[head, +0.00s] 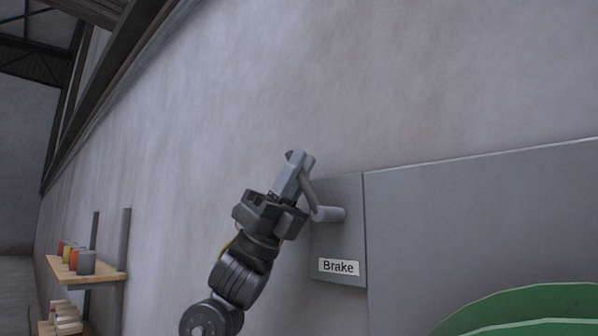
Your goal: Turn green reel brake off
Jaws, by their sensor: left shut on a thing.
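The reel brake lever (327,213) is a grey handle on a grey box (347,241) with a white label reading "Brake" (338,267). The handle runs from its pivot up and to the left. My left gripper (298,167) is shut on the upper end of the lever, and its fingers hide part of that end. The green reel (530,308) shows only its top edge at the lower right. My right gripper is not in view.
A large grey panel (480,200) adjoins the brake box on the right. Wooden shelves (88,273) with several coloured containers (86,262) are on the wall at the far left. The wall (350,80) above the lever is bare.

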